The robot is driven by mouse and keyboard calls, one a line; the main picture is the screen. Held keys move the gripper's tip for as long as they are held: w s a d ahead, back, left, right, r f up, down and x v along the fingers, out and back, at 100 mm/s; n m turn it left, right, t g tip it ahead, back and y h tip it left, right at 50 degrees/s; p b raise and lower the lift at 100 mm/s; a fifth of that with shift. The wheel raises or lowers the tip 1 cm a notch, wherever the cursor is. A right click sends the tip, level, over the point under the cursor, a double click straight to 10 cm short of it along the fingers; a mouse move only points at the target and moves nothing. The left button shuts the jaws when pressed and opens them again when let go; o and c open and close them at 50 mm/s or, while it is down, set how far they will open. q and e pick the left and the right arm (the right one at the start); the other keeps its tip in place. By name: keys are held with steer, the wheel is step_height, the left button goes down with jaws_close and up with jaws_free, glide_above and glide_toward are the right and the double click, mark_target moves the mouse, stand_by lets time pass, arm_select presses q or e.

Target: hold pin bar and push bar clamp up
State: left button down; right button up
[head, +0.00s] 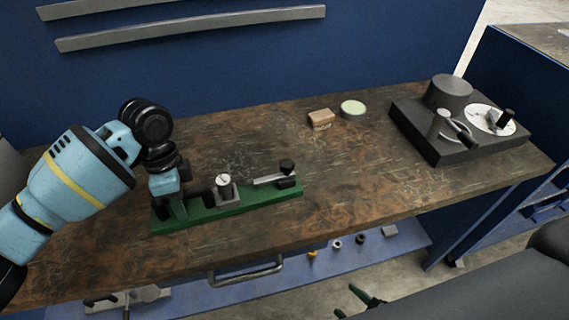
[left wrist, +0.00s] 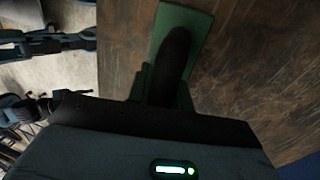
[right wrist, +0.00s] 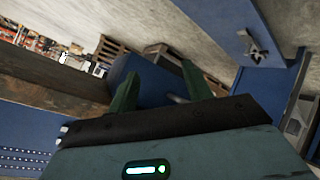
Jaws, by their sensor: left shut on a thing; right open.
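A green base (head: 250,204) lies on the workbench. A dark rounded bar (head: 203,192) runs along its left part, seemingly the pin bar. My left gripper (head: 180,202) is shut on this bar, low over the base's left end. In the left wrist view the bar (left wrist: 177,58) extends out from between the fingers above the base. A grey block with a round pale top (head: 223,187) stands mid-base. A metal strip with a black knob (head: 286,172) is at the right end. I cannot tell which is the bar clamp. My right gripper (head: 350,301) is open and empty, beyond the bench's front edge.
A brown block (head: 321,118) and a pale green disc (head: 353,109) lie behind. A dark fixture (head: 455,140) stands at the bench's right end. A drawer handle (head: 247,272) juts from the front, above a blue lower shelf (head: 385,254). The bench between base and fixture is clear.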

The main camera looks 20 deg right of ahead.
steer(key=w+r+n+t, duration=0.2)
steer(key=w+r+n, duration=0.3)
steer(key=r, duration=0.2)
steer(key=n+t+y, duration=0.1)
steer(key=n+t, duration=0.2)
steer(key=n, duration=0.4)
glide_toward(291, 170)
steer(key=s+d+f, duration=0.4)
steer(key=s+f, duration=0.1)
steer(key=w+n, duration=0.1)
steer(key=n, duration=0.2)
steer(key=w+a+r+n+y, duration=0.1)
steer(key=n, duration=0.3)
steer(key=w+r+n, duration=0.1)
steer(key=n, duration=0.2)
steer(key=shift+w+a+n+t+y, duration=0.2)
steer(key=shift+a+n+t+y, duration=0.1)
steer(key=shift+a+t+y, duration=0.1)
steer(key=n, duration=0.2)
steer(key=w+r+n, duration=0.1)
steer(key=n, duration=0.1)
steer(key=n+y, duration=0.1)
steer(key=n, duration=0.1)
steer(key=shift+w+a+r+n, duration=0.2)
steer(key=shift+w+a+n, duration=0.1)
steer(key=shift+a, duration=0.05)
steer(key=x, duration=1.2)
steer(key=shift+r, duration=0.2)
steer(key=shift+t, duration=0.3)
steer(key=shift+c, duration=0.4)
